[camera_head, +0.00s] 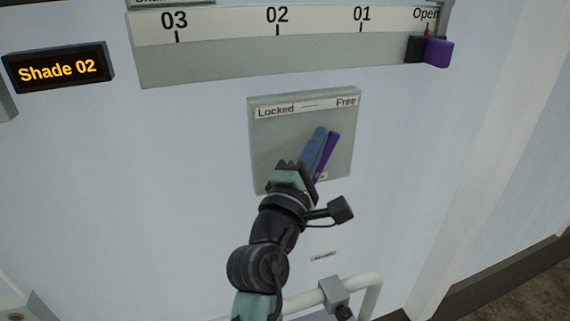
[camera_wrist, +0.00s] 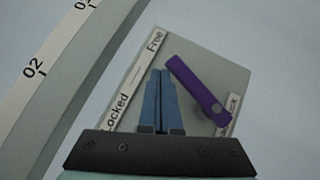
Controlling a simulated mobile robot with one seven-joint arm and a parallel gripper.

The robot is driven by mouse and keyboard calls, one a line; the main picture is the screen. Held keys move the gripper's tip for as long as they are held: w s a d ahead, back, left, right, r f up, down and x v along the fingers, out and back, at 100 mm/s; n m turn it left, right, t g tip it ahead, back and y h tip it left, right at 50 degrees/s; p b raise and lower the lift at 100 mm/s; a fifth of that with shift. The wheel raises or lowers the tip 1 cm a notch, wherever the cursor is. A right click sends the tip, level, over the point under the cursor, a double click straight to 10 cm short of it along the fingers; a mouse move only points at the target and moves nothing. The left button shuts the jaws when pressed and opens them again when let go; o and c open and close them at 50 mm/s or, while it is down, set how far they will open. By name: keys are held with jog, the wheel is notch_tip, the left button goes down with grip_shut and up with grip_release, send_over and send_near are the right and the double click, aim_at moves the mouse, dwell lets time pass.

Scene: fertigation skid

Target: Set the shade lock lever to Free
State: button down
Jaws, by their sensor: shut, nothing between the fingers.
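The shade lock plate (camera_head: 272,143) is a grey square on the wall with "Locked" at its upper left and "Free" at its upper right. It also shows in the wrist view (camera_wrist: 228,78). The purple lever (camera_head: 328,157) leans up and right, its free end toward the "Free" label. In the wrist view the lever (camera_wrist: 192,84) runs from its round pivot toward "Free". My gripper (camera_head: 320,132) has its blue fingers together and empty. The fingers (camera_wrist: 160,74) lie just on the Locked side of the lever; I cannot tell whether they touch it.
Above is a shade scale (camera_head: 260,60) marked 03, 02, 01 and Open, with a purple slider knob (camera_head: 438,52) at Open. A display (camera_head: 57,68) reads "Shade 02". A pale pipe rail (camera_head: 372,297) is low. The wall right of the plate is clear.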

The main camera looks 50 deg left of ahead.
jog(key=shift+w+d, duration=0.15)
jog(key=shift+w, duration=0.2)
jog(key=shift+r, duration=0.1)
dwell(0.5)
